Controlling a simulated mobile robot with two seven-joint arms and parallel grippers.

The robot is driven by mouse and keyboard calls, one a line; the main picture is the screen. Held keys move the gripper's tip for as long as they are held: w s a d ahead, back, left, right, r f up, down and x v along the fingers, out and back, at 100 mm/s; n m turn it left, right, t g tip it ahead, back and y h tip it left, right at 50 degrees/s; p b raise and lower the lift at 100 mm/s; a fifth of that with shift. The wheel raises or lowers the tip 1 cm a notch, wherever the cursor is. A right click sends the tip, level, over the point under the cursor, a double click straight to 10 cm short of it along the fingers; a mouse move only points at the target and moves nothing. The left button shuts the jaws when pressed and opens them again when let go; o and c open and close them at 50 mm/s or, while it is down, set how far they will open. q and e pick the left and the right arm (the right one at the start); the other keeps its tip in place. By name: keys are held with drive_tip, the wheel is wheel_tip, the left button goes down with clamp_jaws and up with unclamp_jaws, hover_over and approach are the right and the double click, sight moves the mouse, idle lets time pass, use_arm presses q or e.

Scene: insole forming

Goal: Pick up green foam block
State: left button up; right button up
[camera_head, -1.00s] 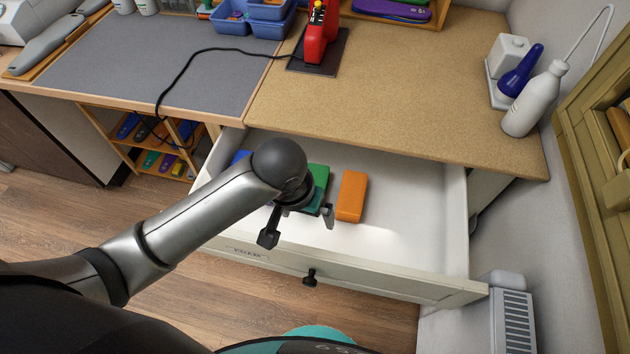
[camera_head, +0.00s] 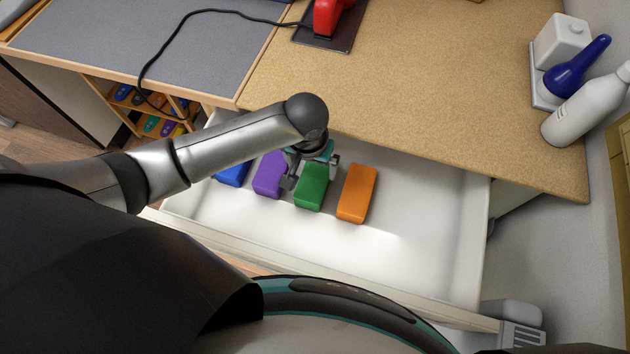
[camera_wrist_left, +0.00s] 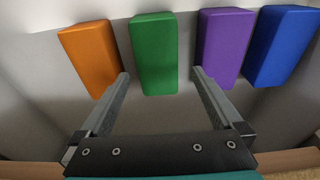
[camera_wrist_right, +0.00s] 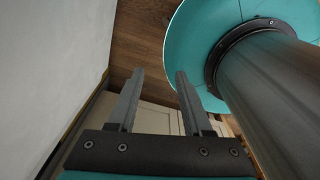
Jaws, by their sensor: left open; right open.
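The green foam block (camera_head: 312,187) lies in the open white drawer, between a purple block and an orange block. It also shows in the left wrist view (camera_wrist_left: 154,52), beyond and roughly between the fingertips. My left gripper (camera_head: 312,173) is open and empty over the drawer, close to the block's far end; in the left wrist view its fingers (camera_wrist_left: 160,74) spread wide with the block apart from them. My right gripper (camera_wrist_right: 156,74) is open and empty in the right wrist view. It is away from the blocks and does not show in the head view.
Neighbouring blocks are orange (camera_head: 357,193), purple (camera_head: 269,174) and blue (camera_head: 233,172). The drawer (camera_head: 430,215) has bare floor on its right. The tabletop edge overhangs its back.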

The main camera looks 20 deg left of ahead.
sight(314, 177)
use_arm(q)
wheel_tip(314, 177, down, 2)
drive_tip(key=shift+w+f+b, duration=0.1)
drive_tip(key=shift+w+b, duration=0.05)
drive_tip(key=shift+b, duration=0.15)
drive_tip(key=f, duration=0.1)
drive_tip(key=f+b, duration=0.1)
drive_tip(key=f, duration=0.1)
drive_tip(key=f+b, duration=0.1)
drive_tip(key=shift+w+d+f, duration=0.2)
drive_tip(key=shift+w+d, duration=0.05)
use_arm(e)
drive_tip(key=f, duration=0.1)
drive_tip(key=w+f, duration=0.1)
drive_tip(key=shift+w+a+f, duration=0.1)
drive_tip(key=shift+w+f, duration=0.15)
drive_tip(key=shift+f, duration=0.1)
use_arm(q)
drive_tip(key=c, duration=1.2)
use_arm(e)
drive_tip(key=shift+s, duration=0.1)
